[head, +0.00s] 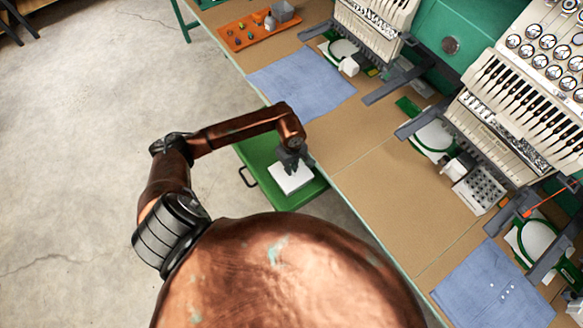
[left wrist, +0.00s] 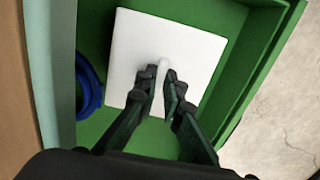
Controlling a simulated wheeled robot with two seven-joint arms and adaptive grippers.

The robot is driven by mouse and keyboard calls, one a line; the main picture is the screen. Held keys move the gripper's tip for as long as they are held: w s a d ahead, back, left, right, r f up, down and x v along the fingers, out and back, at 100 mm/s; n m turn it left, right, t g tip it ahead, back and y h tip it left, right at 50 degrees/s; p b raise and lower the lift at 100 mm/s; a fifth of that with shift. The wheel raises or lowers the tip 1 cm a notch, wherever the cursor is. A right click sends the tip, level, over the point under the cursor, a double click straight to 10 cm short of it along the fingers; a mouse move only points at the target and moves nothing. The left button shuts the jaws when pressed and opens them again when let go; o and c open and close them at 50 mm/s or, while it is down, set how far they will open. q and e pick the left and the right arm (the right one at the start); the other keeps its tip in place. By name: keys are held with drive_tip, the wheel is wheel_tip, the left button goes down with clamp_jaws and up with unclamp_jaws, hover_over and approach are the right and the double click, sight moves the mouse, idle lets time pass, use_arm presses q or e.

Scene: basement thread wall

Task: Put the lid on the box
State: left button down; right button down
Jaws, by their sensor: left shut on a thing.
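A square white lid (head: 291,177) with a small upright knob lies over or in an open green drawer (head: 262,152). The lid also shows in the left wrist view (left wrist: 130,50). My left gripper (head: 291,167) is above the lid, and its two fingers (left wrist: 164,88) are closed on the knob from both sides. I cannot tell whether the lid rests on the drawer floor or is held above it. No box is clearly seen beneath the lid. My right gripper is not in view.
A blue ring-shaped thing (left wrist: 88,88) lies in the drawer beside the lid. The brown workbench (head: 350,135) runs alongside, with blue cloths (head: 303,82), embroidery machines (head: 520,105) and an orange tray (head: 258,28). Small white blocks (head: 349,67) stand near the machines.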

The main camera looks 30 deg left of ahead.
use_arm(q)
drive_tip(key=shift+f, duration=0.25)
drive_tip(key=c, duration=2)
unclamp_jaws()
drive_tip(key=shift+r, duration=0.2)
wheel_tip(320, 180, up, 12)
drive_tip(key=shift+f, duration=0.15)
